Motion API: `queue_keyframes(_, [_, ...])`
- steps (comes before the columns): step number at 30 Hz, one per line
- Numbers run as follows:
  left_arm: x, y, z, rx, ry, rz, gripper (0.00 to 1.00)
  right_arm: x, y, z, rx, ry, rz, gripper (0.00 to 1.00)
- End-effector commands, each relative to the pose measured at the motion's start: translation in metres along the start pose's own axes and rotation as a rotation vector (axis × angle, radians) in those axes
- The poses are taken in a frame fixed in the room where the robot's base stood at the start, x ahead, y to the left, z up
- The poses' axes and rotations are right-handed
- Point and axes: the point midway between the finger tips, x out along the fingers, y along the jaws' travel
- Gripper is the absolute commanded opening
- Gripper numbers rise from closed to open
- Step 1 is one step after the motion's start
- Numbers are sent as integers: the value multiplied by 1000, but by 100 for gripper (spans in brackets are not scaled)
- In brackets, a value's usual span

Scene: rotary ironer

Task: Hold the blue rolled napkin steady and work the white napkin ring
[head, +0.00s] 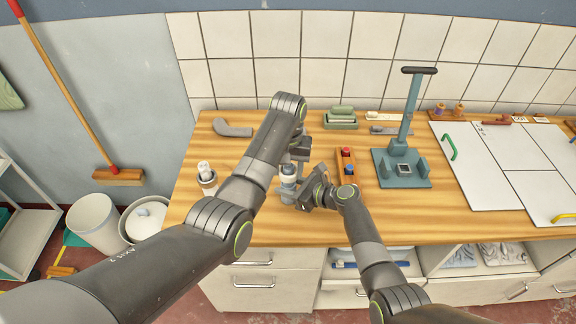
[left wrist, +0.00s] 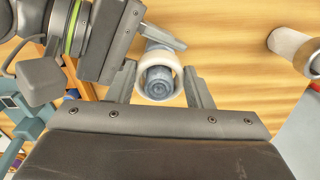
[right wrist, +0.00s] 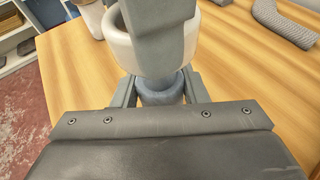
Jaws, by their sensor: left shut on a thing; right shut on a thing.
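The blue rolled napkin (right wrist: 160,88) stands upright on the wooden table, near its front edge. The white napkin ring (left wrist: 145,62) is around the napkin's upper part, with the napkin's top end (left wrist: 158,82) showing inside it. My left gripper (left wrist: 160,88) comes from above and is shut on the ring, one finger on each side. In the right wrist view a finger of it covers part of the ring (right wrist: 123,45). My right gripper (right wrist: 158,92) is shut on the napkin below the ring. In the head view the arms partly hide the napkin (head: 288,188).
A wooden block with coloured knobs (head: 346,168) and a teal stand with a tall handle (head: 403,170) are to the right. White panels (head: 475,165) lie farther right.

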Motion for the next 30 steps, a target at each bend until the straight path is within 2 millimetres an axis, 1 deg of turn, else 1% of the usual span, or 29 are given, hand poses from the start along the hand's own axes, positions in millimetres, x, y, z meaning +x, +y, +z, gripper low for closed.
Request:
queue_keyframes(7, [0,0,0,0,0,0,25,0,0,0,0,0,0,28])
queue_keyframes(8, [0,0,0,0,0,0,49,0,0,0,0,0,0,28])
queue_keyframes(13, [0,0,0,0,0,0,71,0,0,0,0,0,0,28])
queue_keyframes(19, [0,0,0,0,0,0,72,0,0,0,0,0,0,28])
queue_keyframes(24, [0,0,0,0,0,0,94,0,0,0,0,0,0,28])
queue_keyframes(25, [0,0,0,0,0,0,97,0,0,0,0,0,0,28])
queue_keyframes(30, [0,0,0,0,0,0,97,0,0,0,0,0,0,28])
